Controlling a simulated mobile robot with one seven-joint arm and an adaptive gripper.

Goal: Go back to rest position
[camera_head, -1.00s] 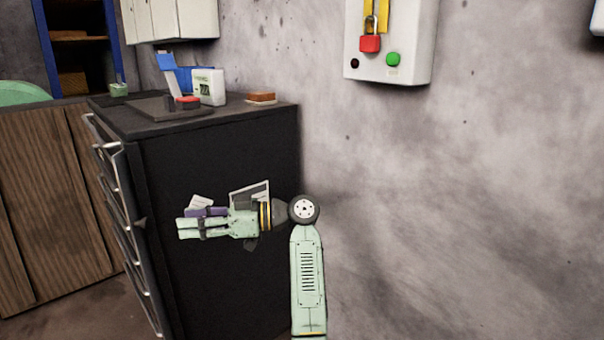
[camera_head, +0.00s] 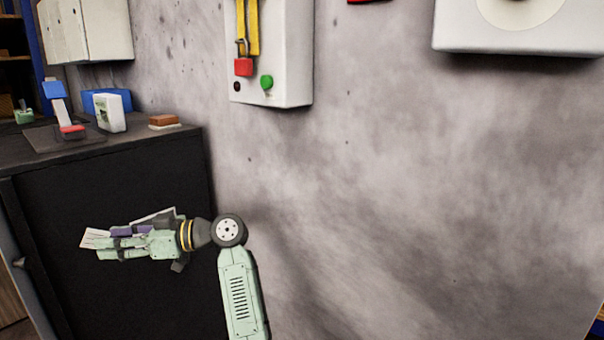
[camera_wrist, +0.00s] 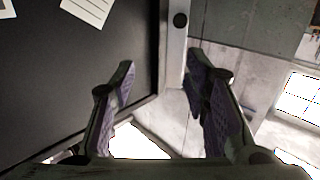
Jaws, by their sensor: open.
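My gripper (camera_head: 112,243) is at the end of my pale green arm, pointing left in front of the dark cabinet's side in the head view. In the wrist view my gripper (camera_wrist: 160,80) shows two purple-padded fingers spread apart with nothing between them. The wall and the cabinet's edge show beyond the fingers.
The black cabinet (camera_head: 120,190) stands at left with a small white box (camera_head: 110,112) and a brown block (camera_head: 163,120) on top. The wall at right is bare below the boxes.

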